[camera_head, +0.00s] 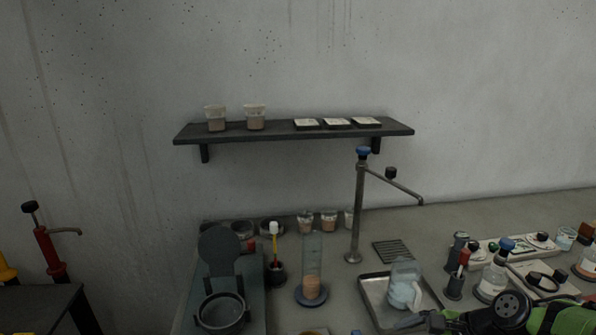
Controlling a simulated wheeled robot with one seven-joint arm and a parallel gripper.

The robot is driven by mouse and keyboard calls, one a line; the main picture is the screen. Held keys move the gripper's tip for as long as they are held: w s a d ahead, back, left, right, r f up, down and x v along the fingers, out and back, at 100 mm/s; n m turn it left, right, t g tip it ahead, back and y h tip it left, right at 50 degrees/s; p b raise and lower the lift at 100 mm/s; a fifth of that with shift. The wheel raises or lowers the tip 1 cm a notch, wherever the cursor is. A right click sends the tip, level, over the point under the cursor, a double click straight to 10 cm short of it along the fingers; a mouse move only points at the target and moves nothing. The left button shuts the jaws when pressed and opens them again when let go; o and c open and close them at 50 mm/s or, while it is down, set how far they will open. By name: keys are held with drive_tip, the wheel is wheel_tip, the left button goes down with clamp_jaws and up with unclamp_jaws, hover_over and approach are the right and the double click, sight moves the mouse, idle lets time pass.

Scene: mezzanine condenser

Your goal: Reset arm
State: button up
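My green and black arm (545,318) reaches in from the lower right corner, low over the bench. Its dark front end, where my gripper (418,321) is, points left at the bottom edge, just in front of the metal tray (374,308). The fingers are dark, small and partly cut off by the frame, so I cannot tell whether they are open or shut. No held object is clear to see. A clear jug with pale blue contents (404,287) stands in the tray, behind my gripper.
A tall metal tap (358,215) rises behind the tray. A glass cylinder (312,262) and a lidded dark pot (222,310) stand left. Bottles (493,277) and small instruments crowd the right, close to my arm. A wall shelf (275,134) holds cups and flat dishes.

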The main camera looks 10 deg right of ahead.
drive_tip(key=s+a+r+n+g+h+p, duration=0.1)
drive_tip(key=s+a+r+n+g+h, duration=0.2)
drive_tip(key=a+r+n, duration=0.4)
drive_tip(key=s+a+r+n+t+h+p, duration=0.1)
drive_tip(key=s+a+r+n+t, duration=0.1)
drive_tip(key=s+n, duration=0.3)
drive_tip(key=s+a+r+n+t+h+p, duration=0.1)
drive_tip(key=s+a+r+n+t+h, duration=0.1)
drive_tip(key=s, duration=0.5)
wheel_tip(320, 180, up, 3)
drive_tip(key=a+n, duration=0.1)
drive_tip(key=n, duration=0.1)
drive_tip(key=shift+s+f+n+h+p, duration=0.15)
drive_tip(key=shift+s+n+h+p, duration=0.15)
drive_tip(key=shift+s+n+p, duration=0.1)
